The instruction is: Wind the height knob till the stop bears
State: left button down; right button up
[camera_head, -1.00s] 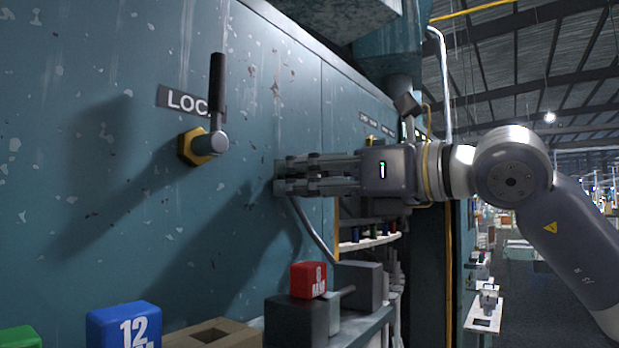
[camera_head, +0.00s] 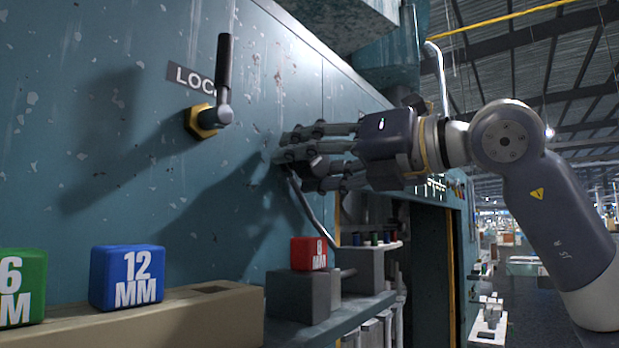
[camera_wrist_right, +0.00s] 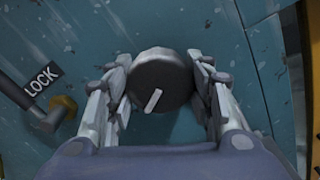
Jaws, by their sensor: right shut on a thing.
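The height knob (camera_wrist_right: 160,80) is a dark round knob with a pale pointer line, on the teal machine panel. It shows in the right wrist view between the fingers of my right gripper (camera_wrist_right: 161,88), which is shut on it from both sides. In the head view my right gripper (camera_head: 285,158) reaches in from the right to the panel, and its fingers hide the knob. The stop block, a dark grey block (camera_head: 298,297), sits on the ledge below with a red 8 MM block (camera_head: 309,254) on top. My left gripper is not in view.
A lock lever (camera_head: 224,80) with a brass nut stands out left of my right gripper. A blue 12 MM block (camera_head: 127,277) and a green 6 MM block (camera_head: 20,287) sit on a tan holder (camera_head: 200,318) in front. A grey bent rod (camera_head: 310,215) hangs below the gripper.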

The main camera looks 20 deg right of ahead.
jog(key=shift+r+m+b, duration=0.1)
jog(key=shift+m+b, duration=0.5)
jog(key=shift+m, duration=0.5)
jog(key=shift+d+r, duration=0.1)
jog(key=o, duration=1.1)
jog(key=shift+c, duration=0.2)
jog(key=shift+s, duration=0.1)
jog(key=v, duration=1.2)
